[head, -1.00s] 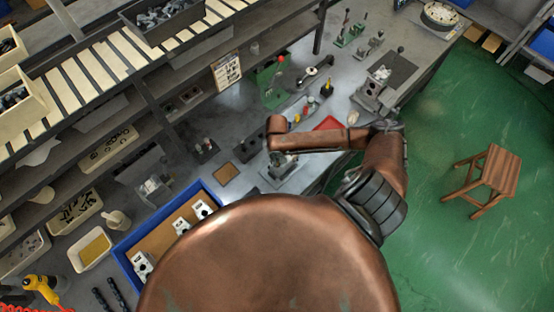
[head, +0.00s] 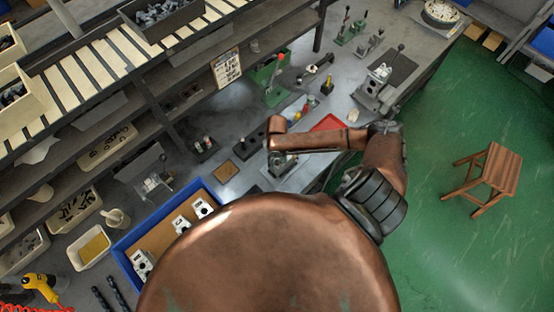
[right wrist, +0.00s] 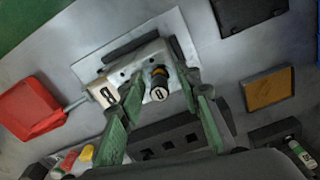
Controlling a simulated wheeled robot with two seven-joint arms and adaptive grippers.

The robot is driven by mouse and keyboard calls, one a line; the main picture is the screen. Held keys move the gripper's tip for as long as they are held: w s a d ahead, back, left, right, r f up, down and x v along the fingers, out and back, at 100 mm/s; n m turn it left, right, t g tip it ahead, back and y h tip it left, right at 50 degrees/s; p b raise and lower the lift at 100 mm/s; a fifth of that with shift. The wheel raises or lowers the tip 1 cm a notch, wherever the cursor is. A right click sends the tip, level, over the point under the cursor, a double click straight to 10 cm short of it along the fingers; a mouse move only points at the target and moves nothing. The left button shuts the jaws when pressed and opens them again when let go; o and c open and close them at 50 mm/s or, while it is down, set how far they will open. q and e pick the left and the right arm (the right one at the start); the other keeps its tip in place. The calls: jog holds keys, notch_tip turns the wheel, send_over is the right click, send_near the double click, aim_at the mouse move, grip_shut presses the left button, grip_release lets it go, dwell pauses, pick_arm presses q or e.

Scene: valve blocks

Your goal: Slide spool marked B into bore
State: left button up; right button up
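The grey valve block (right wrist: 105,92) lies on a light plate in the right wrist view. A black spool with an orange band and a white lettered end (right wrist: 159,88) stands at the block; the letter looks like A but is hard to read. My right gripper (right wrist: 163,82) has its green fingers apart, one on each side of this spool, with no clear contact. In the head view my right gripper (head: 281,163) is small and partly hidden under my wrist. Another spool with a white lettered end (right wrist: 302,153) lies at the right edge; its letter is unclear. My left gripper is not in view.
A red tray (right wrist: 30,106) is left of the block. A black block with square holes (right wrist: 180,140) is behind the fingers. A brown pad (right wrist: 268,91) is to the right. A blue-rimmed tray (head: 123,257) with white blocks stands at the front of the bench.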

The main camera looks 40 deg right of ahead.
jog(key=shift+r, duration=0.1)
notch_tip(320, 180, up, 12)
dwell(0.6)
dwell(0.5)
